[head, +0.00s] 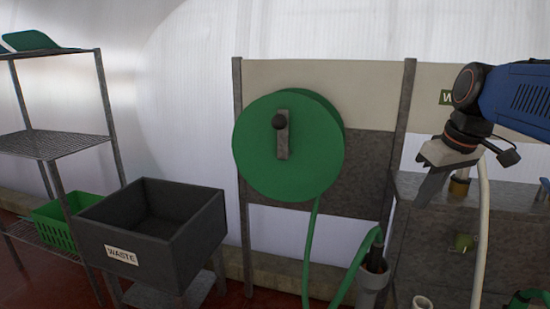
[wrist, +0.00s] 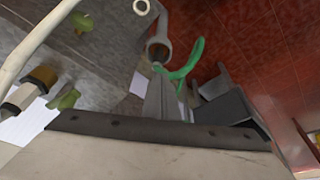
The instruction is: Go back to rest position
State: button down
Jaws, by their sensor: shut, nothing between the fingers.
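My gripper (head: 424,198) is at the right in the head view, at the end of my blue arm. Its grey fingers point down and slightly left, closed together and empty. It hangs in front of the grey bench and panel, apart from the green hose reel (head: 288,150). In the wrist view the narrow grey fingers (wrist: 163,90) show at the middle, with nothing held between them.
A black waste bin (head: 155,235) stands left of the reel. A wire shelf (head: 55,145) with a green basket (head: 55,222) is at far left. The green hose (head: 310,245) runs down near a grey tube holder (head: 372,280). A pale upright pipe (head: 482,230) is close to my arm.

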jog(key=s+a+f+m, duration=0.1)
jog(key=s+a+f, duration=0.1)
jog(key=s+f, duration=0.5)
jog(key=s+a+f+m+t+h, duration=0.1)
jog(key=s+a+f+m, duration=0.1)
jog(key=s+f, duration=0.6)
notch_tip(320, 180, down, 4)
jog(key=shift+s+a+m, duration=0.2)
jog(key=shift+s+m, duration=0.1)
